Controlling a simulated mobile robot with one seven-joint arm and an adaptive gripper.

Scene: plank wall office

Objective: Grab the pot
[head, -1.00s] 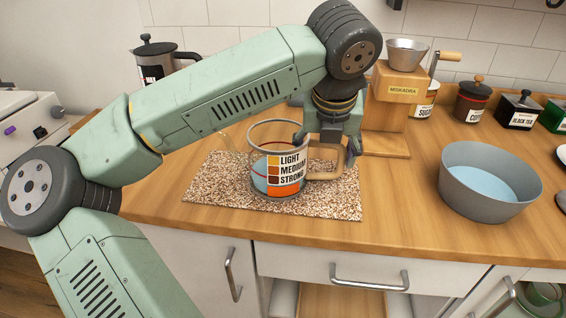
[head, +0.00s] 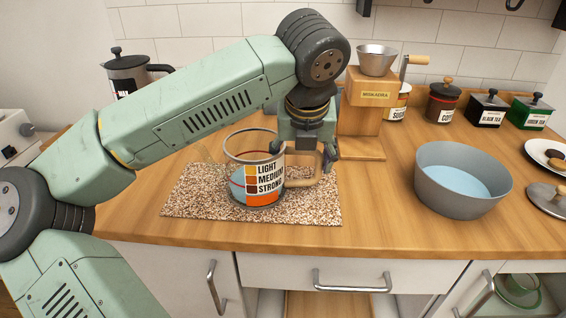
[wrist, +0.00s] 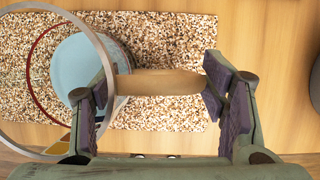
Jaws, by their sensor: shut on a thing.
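The pot (head: 259,177) is a clear glass jug with a metal rim, bluish liquid inside, a LIGHT, MEDIUM, STRONG label and a wooden handle. It is over the speckled mat on the counter; I cannot tell whether its base touches the mat. My gripper (head: 306,158) comes from above at its right side and is shut on the handle. In the wrist view, the pot's rim (wrist: 108,60) is at the left. The wooden handle (wrist: 160,83) lies between the two finger pads of my gripper (wrist: 157,97). The handle's top is partly hidden in the head view.
A wooden grinder (head: 361,108) stands just behind my gripper. A grey bowl (head: 462,198) of water is to the right, and a French press (head: 125,75) is at the back left. Several canisters line the back right. The counter between mat (head: 325,208) and bowl is clear.

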